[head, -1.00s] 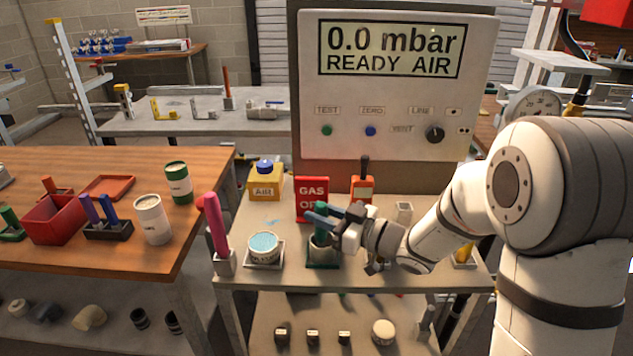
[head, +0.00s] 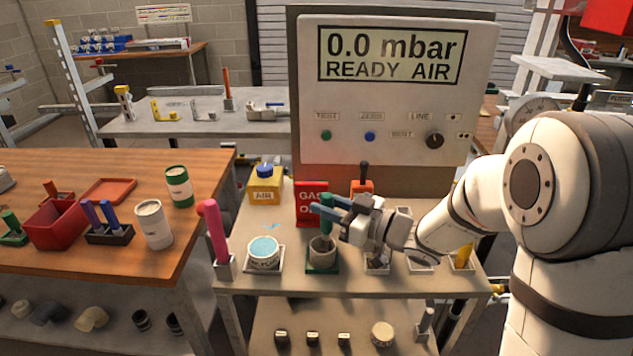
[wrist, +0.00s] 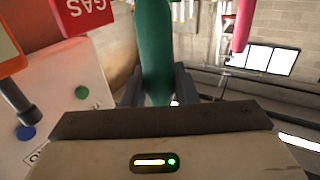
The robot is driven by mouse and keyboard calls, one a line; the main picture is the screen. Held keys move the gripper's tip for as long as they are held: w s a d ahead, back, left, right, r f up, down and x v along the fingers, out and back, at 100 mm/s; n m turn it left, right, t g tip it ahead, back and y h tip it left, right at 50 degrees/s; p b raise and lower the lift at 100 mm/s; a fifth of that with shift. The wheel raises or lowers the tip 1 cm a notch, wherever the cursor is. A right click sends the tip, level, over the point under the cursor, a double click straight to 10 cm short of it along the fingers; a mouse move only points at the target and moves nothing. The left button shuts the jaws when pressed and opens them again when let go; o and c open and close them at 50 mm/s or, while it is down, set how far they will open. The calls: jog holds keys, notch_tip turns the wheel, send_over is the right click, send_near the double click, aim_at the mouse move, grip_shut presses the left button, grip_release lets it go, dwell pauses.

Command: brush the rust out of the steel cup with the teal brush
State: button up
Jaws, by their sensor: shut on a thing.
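The teal brush (head: 327,208) stands roughly upright in my gripper (head: 328,205), which is shut on its handle. In the wrist view the green handle (wrist: 155,55) sits between the two fingers. The steel cup (head: 322,254) looks grey and stands on a green-edged square base on the bench. The brush's lower end is at the cup's mouth. I cannot tell how deep the bristles reach, and the rust inside the cup does not show clearly.
A tub with a light blue top (head: 264,252) and a pink-handled tool (head: 216,235) stand left of the cup. The red gas sign (head: 311,203) and yellow air box (head: 265,186) are behind. A grey panel (head: 400,90) rises at the back.

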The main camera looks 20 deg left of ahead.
aim_at(328, 196)
jog(key=shift+r+p, duration=1.5)
jog(key=shift+r, duration=0.85)
jog(key=shift+f, duration=0.1)
